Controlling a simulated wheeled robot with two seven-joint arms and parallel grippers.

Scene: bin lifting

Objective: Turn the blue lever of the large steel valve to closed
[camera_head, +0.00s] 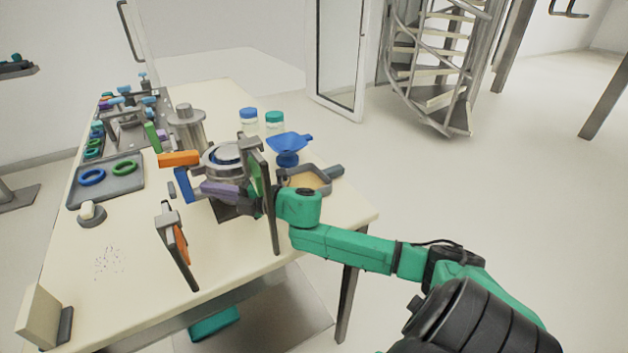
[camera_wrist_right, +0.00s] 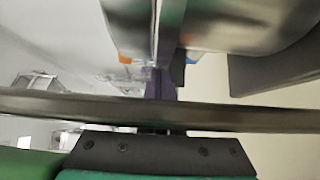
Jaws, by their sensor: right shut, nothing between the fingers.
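The large steel valve (camera_head: 222,160) stands on the table as a round silver body with a blue ring inside its top. A blue lever (camera_head: 183,186) hangs at its left side, below an orange handle (camera_head: 178,158). My right gripper (camera_head: 206,187) has purple fingers. It is shut and empty, its tips close to the right of the blue lever; I cannot tell whether they touch. In the right wrist view the purple fingers (camera_wrist_right: 160,84) point at a blurred steel surface (camera_wrist_right: 220,25), with a small blue patch (camera_wrist_right: 193,57) beside them. My left gripper is not in view.
An upright metal frame with a green panel (camera_head: 265,190) stands right by my right wrist. Another frame (camera_head: 176,248) stands at the front. A steel pot (camera_head: 186,125), blue funnel (camera_head: 288,147), pan (camera_head: 325,178) and grey tray (camera_head: 108,178) surround the valve. The front-left tabletop is mostly clear.

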